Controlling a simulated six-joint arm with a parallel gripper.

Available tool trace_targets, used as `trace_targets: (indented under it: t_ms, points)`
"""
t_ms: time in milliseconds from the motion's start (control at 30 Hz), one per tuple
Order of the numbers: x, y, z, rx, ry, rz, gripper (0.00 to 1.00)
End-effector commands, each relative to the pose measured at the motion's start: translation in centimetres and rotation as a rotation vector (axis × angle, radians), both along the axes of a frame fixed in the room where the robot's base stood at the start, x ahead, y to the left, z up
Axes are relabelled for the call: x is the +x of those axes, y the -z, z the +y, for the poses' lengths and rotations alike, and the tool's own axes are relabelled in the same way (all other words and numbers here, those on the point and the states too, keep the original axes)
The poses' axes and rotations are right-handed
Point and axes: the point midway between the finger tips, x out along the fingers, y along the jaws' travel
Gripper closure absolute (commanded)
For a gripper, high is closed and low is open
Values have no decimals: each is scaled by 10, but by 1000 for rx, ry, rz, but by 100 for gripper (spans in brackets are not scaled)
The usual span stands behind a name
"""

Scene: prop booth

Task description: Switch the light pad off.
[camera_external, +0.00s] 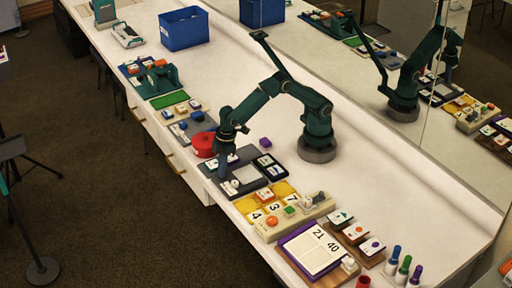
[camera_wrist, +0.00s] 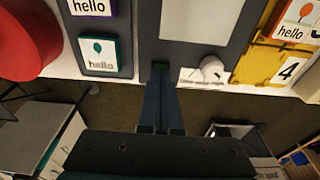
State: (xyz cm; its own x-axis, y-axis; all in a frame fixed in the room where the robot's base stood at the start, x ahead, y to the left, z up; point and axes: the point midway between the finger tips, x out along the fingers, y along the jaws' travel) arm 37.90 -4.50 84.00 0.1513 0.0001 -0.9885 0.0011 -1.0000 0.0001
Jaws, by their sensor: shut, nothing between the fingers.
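The light pad is a dark grey slab (camera_external: 228,189) near the front edge of the counter, with a pale square panel (camera_external: 246,174) set in it. In the wrist view the slab (camera_wrist: 178,50) fills the top middle and its pale panel (camera_wrist: 203,20) shows no strong glow. My gripper (camera_external: 222,176) points down at the pad's left front part, shut and empty.
A red round object (camera_external: 203,144) and cards reading "hello" (camera_wrist: 98,57) lie left of the pad. Yellow number tiles (camera_external: 273,208) lie right of it. A white round knob (camera_wrist: 212,69) sits by the pad's near right corner. The counter behind is mostly clear.

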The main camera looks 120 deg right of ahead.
Motion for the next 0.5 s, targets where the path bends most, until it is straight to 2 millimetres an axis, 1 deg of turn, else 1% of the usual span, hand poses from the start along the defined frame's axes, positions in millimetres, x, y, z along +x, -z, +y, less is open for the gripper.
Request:
trace_targets:
  t_ms: [500]
  points:
    - [0,-36,0,0,1,1,100]
